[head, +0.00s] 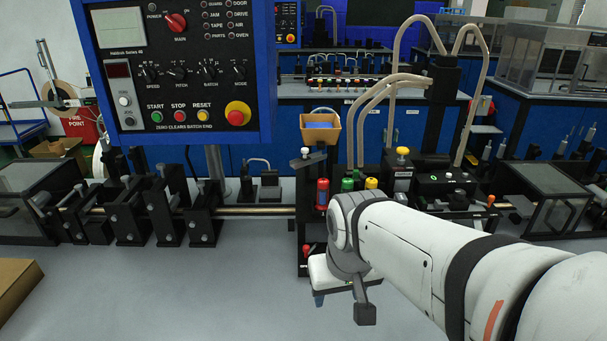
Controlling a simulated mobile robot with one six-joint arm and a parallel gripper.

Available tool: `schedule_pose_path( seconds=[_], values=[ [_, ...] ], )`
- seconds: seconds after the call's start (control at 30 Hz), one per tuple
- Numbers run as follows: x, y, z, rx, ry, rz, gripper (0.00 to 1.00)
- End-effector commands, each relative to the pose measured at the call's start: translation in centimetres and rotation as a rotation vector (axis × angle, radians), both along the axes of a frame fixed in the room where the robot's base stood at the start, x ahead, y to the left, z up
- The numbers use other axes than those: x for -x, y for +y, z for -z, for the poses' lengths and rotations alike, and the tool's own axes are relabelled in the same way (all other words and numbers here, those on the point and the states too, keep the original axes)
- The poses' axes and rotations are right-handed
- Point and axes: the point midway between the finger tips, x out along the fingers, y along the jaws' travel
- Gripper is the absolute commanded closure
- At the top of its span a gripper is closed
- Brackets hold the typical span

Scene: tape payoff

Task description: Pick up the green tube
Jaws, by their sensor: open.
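The green tube (347,185) stands upright in a black holder at the middle of the bench. Only its upper end shows; its lower part is hidden behind my arm's wrist. It stands between a red tube (322,194) on its left and a yellow-topped one (371,183) on its right. My gripper (334,291) hangs below the wrist, in front of and lower in the picture than the green tube. Its white body and blue fingertips show in part. It is open, with nothing seen between the fingers, and apart from the green tube.
A control panel (182,125) hangs at upper left. A metal rod (250,211) runs through black brackets (130,225) on the left. A small brown box (322,130) stands behind the tubes. Black machinery with hoses is on the right.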

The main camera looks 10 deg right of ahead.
Motion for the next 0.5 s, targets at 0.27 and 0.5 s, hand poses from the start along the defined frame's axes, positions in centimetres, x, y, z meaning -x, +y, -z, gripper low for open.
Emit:
schedule_pose_path(
  seconds=[0.27,0.5],
  values=[
    [-10.6,-3.5,-4.2,0.018,-0.045,0.160,0.46],
    [-20.6,-7.3,-5.5,0.027,-0.097,0.302,0.46]
  ],
)
